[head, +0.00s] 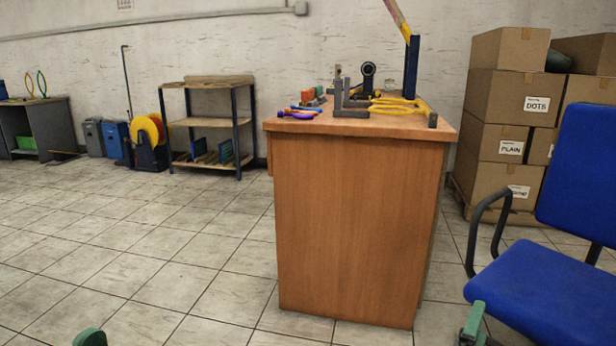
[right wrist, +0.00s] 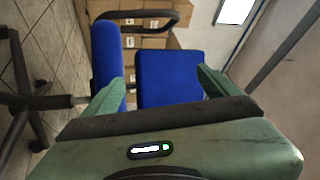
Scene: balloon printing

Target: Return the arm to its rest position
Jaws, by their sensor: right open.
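My right gripper (head: 474,322) shows as a green part at the lower right of the head view, in front of the blue office chair. In the right wrist view its two green fingers (right wrist: 162,76) stand wide apart with nothing between them. The blue chair seat and backrest lie beyond them. A small green part of my left gripper (head: 90,337) shows at the bottom left edge of the head view. Too little of it shows to tell its jaws.
The blue chair (head: 540,285) stands close by the right gripper. Stacked cardboard boxes (head: 500,100) are behind the chair, and a shelf (head: 208,122) is at the back. The tiled floor (head: 150,240) on the left is clear.

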